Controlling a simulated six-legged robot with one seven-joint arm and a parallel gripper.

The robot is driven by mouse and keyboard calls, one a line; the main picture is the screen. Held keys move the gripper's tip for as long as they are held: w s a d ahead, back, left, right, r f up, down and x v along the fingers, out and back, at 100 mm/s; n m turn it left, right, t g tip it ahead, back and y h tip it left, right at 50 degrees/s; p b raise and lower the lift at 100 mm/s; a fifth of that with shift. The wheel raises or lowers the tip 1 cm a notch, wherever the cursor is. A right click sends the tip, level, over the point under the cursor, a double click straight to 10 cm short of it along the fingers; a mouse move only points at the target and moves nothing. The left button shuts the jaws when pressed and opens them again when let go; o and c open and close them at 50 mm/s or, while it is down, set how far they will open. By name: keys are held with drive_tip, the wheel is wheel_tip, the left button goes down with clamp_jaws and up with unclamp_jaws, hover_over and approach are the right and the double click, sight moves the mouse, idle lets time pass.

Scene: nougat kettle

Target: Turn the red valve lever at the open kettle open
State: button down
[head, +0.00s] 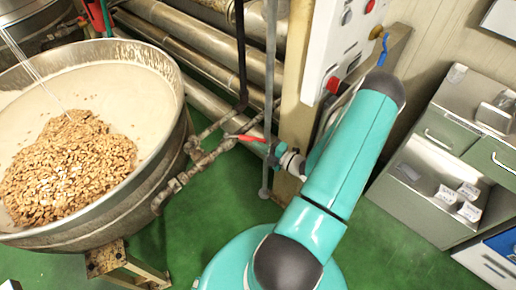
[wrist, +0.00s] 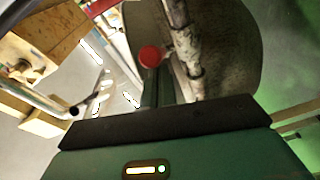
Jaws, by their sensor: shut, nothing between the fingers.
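The open kettle (head: 150,150) is a wide steel bowl at the left of the head view, holding pale cream and a heap of nuts. The red valve lever (head: 245,138) sticks out sideways by the pipes to the right of the kettle. My gripper (head: 272,150) is at the lever's right end, small and partly hidden behind my arm. In the wrist view my gripper (wrist: 152,82) is shut and empty. A round red end (wrist: 151,57), seemingly of the lever, shows just beyond the fingers. I cannot tell whether they touch.
A pipe (wrist: 188,50) runs close beside the fingers in the wrist view. A post with a white control box (head: 335,45) stands right of the lever. Thick steel pipes (head: 200,65) run behind the kettle. Grey cabinets (head: 440,135) stand at the right. Green floor (head: 225,195) is bare between.

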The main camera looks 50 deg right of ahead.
sight(263, 140)
drive_tip(key=d, duration=0.1)
drive_tip(key=w+d, duration=0.1)
drive_tip(key=d, duration=0.1)
drive_tip(key=shift+w, duration=0.2)
drive_tip(key=shift+w+d, duration=0.75)
drive_tip(key=shift+d, duration=0.3)
drive_tip(key=shift+r, duration=0.1)
